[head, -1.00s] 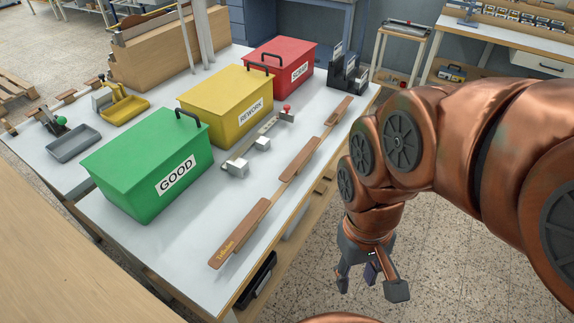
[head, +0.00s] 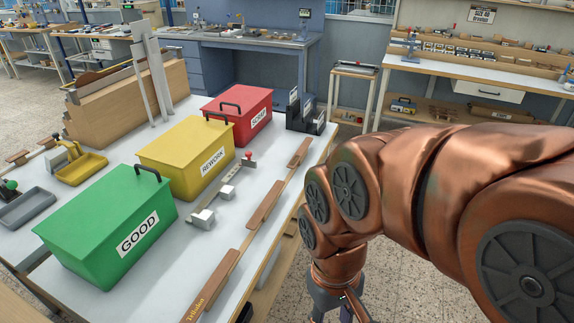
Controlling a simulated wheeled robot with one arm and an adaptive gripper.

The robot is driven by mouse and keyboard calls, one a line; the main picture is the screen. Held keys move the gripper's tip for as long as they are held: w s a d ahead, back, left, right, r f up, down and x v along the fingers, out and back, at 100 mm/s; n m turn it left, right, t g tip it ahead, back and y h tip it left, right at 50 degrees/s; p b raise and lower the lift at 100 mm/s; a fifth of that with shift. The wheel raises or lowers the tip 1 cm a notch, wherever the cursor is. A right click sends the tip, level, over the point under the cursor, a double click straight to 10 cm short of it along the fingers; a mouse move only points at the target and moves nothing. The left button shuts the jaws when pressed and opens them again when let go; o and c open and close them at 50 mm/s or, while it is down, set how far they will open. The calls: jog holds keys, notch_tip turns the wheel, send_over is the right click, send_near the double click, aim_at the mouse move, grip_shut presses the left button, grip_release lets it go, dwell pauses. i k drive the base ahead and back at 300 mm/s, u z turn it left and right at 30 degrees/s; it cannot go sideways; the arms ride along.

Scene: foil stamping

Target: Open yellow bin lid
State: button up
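The yellow bin (head: 205,172), labelled REWORK, stands on the white table between the green bin and the red bin. Its yellow lid (head: 184,142) is shut, with a dark handle (head: 217,117) at its far right end. My gripper (head: 340,312) hangs at the bottom edge of the head view, off the table's right side and well away from the yellow bin. Its fingertips are cut off by the frame, so its opening does not show. Nothing is seen held in it.
The green GOOD bin (head: 117,245) is nearer, and the red SCRAP bin (head: 250,124) is farther, both lidded. A metal fixture (head: 225,192) and a wooden strip (head: 262,203) lie right of the bins. Dark holders (head: 304,118) stand at the far right corner.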

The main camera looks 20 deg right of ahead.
aim_at(182, 144)
jog(key=z, duration=0.05)
jog(key=k, duration=0.5)
jog(key=z, duration=1.4)
jog(key=i, duration=0.95)
jog(key=u, duration=2.4)
jog(key=i, duration=0.35)
jog(key=u, duration=0.1)
